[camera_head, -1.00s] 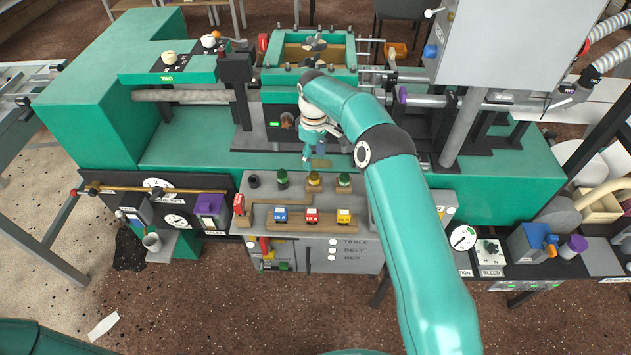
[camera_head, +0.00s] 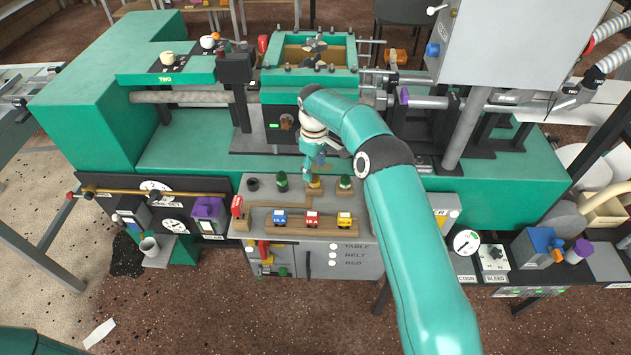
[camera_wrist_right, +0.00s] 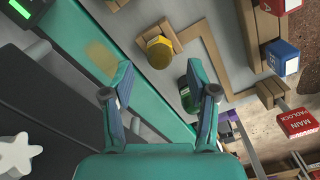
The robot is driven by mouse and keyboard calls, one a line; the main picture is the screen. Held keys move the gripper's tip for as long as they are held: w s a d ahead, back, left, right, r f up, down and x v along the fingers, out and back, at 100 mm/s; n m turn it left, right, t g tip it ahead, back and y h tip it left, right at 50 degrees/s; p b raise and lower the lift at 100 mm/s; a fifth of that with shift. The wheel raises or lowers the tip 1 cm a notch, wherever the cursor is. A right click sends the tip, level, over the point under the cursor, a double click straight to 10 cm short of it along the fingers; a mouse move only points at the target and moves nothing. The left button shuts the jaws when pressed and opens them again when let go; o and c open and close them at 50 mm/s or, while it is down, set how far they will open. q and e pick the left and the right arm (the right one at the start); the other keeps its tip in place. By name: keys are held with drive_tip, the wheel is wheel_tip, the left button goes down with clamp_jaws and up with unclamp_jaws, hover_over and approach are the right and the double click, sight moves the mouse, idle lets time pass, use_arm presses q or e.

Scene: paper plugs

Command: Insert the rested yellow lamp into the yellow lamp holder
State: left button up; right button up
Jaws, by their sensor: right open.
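A yellow lamp (camera_head: 315,184) stands on a small wooden block on the grey panel. In the right wrist view the yellow lamp (camera_wrist_right: 160,53) sits beyond the fingertips, apart from them. My right gripper (camera_head: 311,176) hangs just above and behind it in the head view, partly covering it. In the right wrist view my right gripper (camera_wrist_right: 168,84) is open and empty, with its two fingers spread. I cannot make out the yellow lamp holder for certain. My left gripper is out of view.
Green lamps stand left (camera_head: 282,183) and right (camera_head: 345,184) of the yellow lamp. A black round socket (camera_head: 253,185) is further left. Blue, red and yellow padlock blocks line a wooden strip (camera_head: 300,230) in front. The green machine bed (camera_head: 210,150) lies behind.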

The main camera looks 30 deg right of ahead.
drive_tip(key=shift+f+b, duration=0.7)
drive_tip(key=shift+f, duration=0.7)
clamp_jaws()
drive_tip(key=shift+r, duration=0.15)
drive_tip(key=shift+r+p, duration=1.7)
drive_tip(key=shift+r, duration=0.7)
drive_tip(key=shift+a, duration=0.1)
